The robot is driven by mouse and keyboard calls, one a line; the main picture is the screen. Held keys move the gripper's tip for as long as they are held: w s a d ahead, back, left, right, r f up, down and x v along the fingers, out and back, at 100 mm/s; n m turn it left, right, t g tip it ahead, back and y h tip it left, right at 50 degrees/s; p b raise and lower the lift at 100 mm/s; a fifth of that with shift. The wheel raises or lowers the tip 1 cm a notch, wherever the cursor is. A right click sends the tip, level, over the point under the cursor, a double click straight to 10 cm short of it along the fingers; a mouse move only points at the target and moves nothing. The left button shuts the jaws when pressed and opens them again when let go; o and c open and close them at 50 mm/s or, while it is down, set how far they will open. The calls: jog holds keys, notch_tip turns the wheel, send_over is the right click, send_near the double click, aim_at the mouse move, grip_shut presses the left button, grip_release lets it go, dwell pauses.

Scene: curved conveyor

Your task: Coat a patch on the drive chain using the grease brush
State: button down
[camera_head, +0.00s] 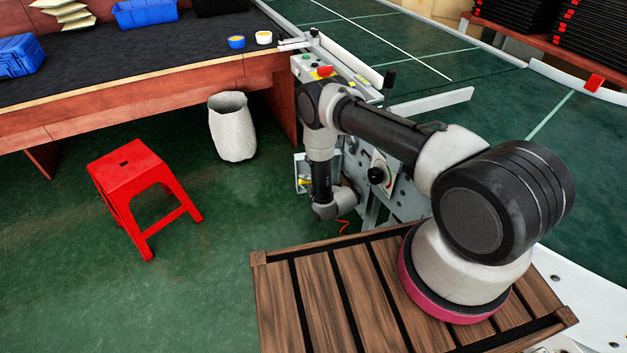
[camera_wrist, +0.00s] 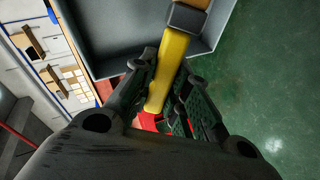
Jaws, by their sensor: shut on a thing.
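In the wrist view my gripper (camera_wrist: 163,88) is shut on a yellow handle (camera_wrist: 172,68), which I take to be the grease brush. A dark band crosses the handle near the top edge, and its bristles cannot be made out. The handle lies over an open grey box (camera_wrist: 110,52). In the head view the wrist hangs low beside the conveyor frame (camera_head: 395,185), and the fingers are hidden behind it. I cannot pick out the drive chain in either view.
A pale box (camera_head: 297,172) with something yellow inside is beside my wrist. A control knob (camera_head: 376,175) juts out nearby. A red stool (camera_head: 130,170) and a pale bin (camera_head: 232,130) stand left on open green floor. A dark-topped workbench (camera_head: 110,60) runs behind.

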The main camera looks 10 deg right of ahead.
jog(key=shift+s+a, duration=0.1)
jog(key=shift+a, duration=0.3)
jog(key=shift+s+a, duration=0.15)
jog(key=shift+a, duration=0.6)
jog(key=shift+s+a, duration=0.1)
jog(key=shift+a, duration=0.6)
jog(key=shift+w+d, duration=0.25)
jog(key=shift+d, duration=1)
jog(key=shift+w+d, duration=0.2)
jog(key=shift+d, duration=1.05)
jog(key=shift+w+d, duration=0.25)
jog(key=shift+d, duration=1)
jog(key=shift+w+d, duration=0.15)
jog(key=shift+d, duration=0.55)
